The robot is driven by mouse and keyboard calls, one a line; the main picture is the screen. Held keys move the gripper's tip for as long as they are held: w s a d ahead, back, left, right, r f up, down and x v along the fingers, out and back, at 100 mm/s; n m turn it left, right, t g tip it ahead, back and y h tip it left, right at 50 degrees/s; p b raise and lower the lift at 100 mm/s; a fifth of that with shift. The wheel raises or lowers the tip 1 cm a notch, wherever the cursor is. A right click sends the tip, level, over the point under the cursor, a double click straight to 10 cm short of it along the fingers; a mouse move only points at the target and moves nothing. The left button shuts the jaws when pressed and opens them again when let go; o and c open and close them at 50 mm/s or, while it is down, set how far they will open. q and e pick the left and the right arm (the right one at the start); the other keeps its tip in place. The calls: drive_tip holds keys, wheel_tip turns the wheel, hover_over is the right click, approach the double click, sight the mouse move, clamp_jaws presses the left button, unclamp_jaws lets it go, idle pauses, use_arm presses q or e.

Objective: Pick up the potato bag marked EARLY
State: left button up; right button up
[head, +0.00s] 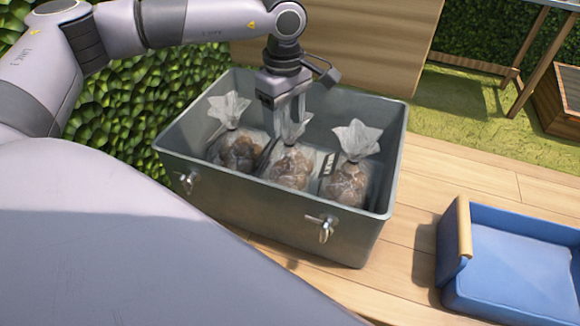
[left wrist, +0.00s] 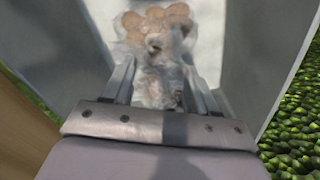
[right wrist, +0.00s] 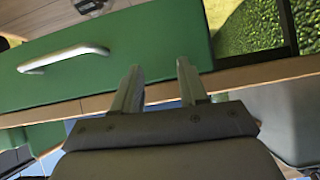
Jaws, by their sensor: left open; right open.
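Three clear bags of potatoes stand in a grey metal bin (head: 275,205): a left bag (head: 240,150), a middle bag (head: 290,168) and a right bag (head: 348,182). Each has a gathered, flared top. I cannot read any EARLY mark on them. My left gripper (head: 291,118) points down into the bin at the top of the middle bag. In the left wrist view a bag (left wrist: 155,45) has its neck between the open fingers (left wrist: 160,90). My right gripper (right wrist: 160,88) is open and empty, away from the bin.
A blue tub (head: 510,265) with a wooden handle stands on the plank floor at right. A wooden panel (head: 400,40) rises behind the bin, and a hedge (head: 130,110) is at left. In the right wrist view a green drawer front (right wrist: 130,60) with a metal handle is close.

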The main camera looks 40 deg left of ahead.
sight(290, 142)
use_arm(q)
drive_tip(key=f, duration=0.7)
drive_tip(key=shift+w+d+f+b, duration=0.1)
drive_tip(key=shift+w+d+b, duration=0.2)
drive_tip(key=shift+w+b, duration=0.05)
clamp_jaws()
idle(1.0)
